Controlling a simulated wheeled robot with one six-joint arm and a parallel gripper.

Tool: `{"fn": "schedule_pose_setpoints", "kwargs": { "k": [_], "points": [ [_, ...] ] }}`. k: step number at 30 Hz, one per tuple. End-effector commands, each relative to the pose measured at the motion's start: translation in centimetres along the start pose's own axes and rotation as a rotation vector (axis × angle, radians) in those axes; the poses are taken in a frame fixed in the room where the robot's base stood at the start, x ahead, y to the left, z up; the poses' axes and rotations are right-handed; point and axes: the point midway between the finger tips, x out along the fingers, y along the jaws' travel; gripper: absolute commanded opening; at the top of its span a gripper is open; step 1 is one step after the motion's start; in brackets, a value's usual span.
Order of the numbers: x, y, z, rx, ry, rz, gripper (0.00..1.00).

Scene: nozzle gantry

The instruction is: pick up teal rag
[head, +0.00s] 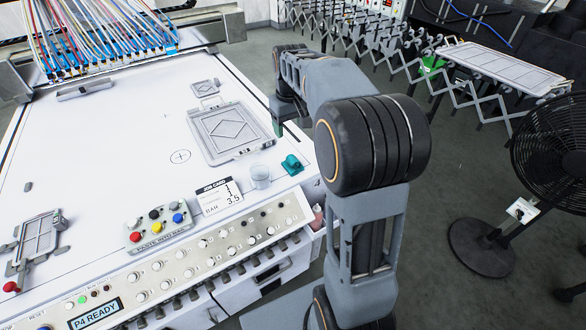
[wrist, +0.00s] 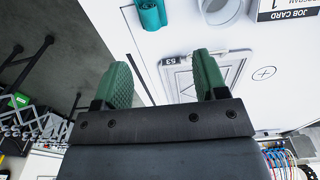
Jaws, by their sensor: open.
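The teal rag (head: 292,164) lies bunched near the right edge of the white machine table, just right of a clear cup (head: 260,176). In the wrist view the rag (wrist: 151,15) is at the top, partly cut off by the frame edge. My gripper (wrist: 163,78) is open and empty, its two green fingers apart over the table's edge. In the head view my gripper (head: 281,127) is beyond the rag and above the table's right edge, mostly hidden by the wrist housing.
A framed grey panel (head: 231,131) lies on the table behind the rag. A job card (head: 217,196) and a tray of coloured pots (head: 157,224) stand left of the cup. A black fan (head: 555,150) stands at the right. Open floor lies beyond the table's right edge.

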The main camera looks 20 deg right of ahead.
Motion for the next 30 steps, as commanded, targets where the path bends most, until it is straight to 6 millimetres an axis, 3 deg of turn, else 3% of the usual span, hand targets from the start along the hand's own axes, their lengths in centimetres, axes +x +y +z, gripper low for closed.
{"fn": "schedule_pose_setpoints", "kwargs": {
  "k": [1, 6, 18, 30],
  "points": [
    [1.1, 0.8, -0.8, -0.003, -0.016, -0.004, 0.66],
    [2.8, 2.2, -2.2, -0.013, -0.046, -0.014, 0.66],
    [9.4, 2.6, -2.1, -0.011, -0.053, -0.017, 0.66],
    [12.4, 2.5, -1.9, -0.011, -0.052, -0.016, 0.66]
  ]
}}
